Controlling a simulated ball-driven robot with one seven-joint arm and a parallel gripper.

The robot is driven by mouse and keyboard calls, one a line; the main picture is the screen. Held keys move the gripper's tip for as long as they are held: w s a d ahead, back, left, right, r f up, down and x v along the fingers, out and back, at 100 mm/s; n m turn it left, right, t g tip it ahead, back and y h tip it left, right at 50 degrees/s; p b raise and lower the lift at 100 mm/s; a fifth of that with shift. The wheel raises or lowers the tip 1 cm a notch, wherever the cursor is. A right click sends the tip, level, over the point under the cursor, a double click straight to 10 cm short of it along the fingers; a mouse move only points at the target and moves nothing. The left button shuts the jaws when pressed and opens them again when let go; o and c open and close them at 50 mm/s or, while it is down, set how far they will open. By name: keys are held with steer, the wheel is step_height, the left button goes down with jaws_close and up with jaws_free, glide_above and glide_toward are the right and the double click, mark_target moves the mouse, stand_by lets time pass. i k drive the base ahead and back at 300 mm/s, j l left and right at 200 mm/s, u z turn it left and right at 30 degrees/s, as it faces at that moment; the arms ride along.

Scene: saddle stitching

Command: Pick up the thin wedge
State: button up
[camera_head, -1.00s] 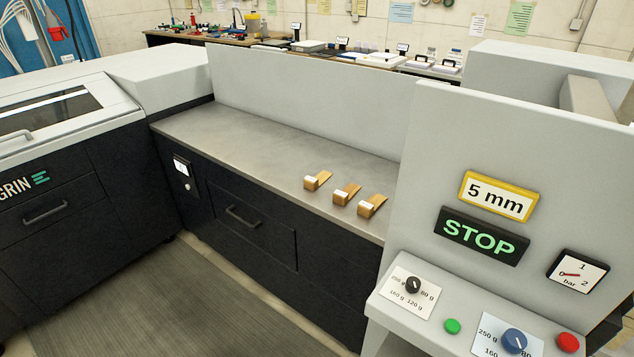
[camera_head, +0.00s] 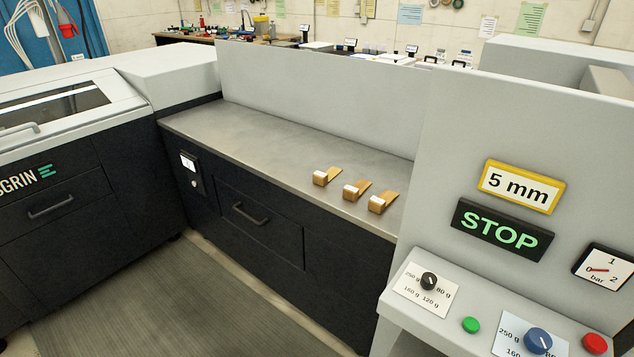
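The label writing is too small to read, and I cannot tell which wedge is the thin one. My gripper is not in view.
The bench top (camera_head: 250,140) is clear left of the wedges. A grey panel (camera_head: 310,95) stands behind it. At right, a tall housing carries a STOP sign (camera_head: 501,230), a 5 mm sign (camera_head: 519,187) and a control shelf with knobs and buttons. Floor (camera_head: 160,300) in front is free.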

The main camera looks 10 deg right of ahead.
mark_target(319, 177)
steer(key=i+j+u, duration=0.5)
steer(key=i+u, duration=0.35)
steer(key=i+j, duration=0.1)
steer(key=i, duration=0.2)
steer(key=i+j, duration=0.1)
steer(key=i, duration=0.2)
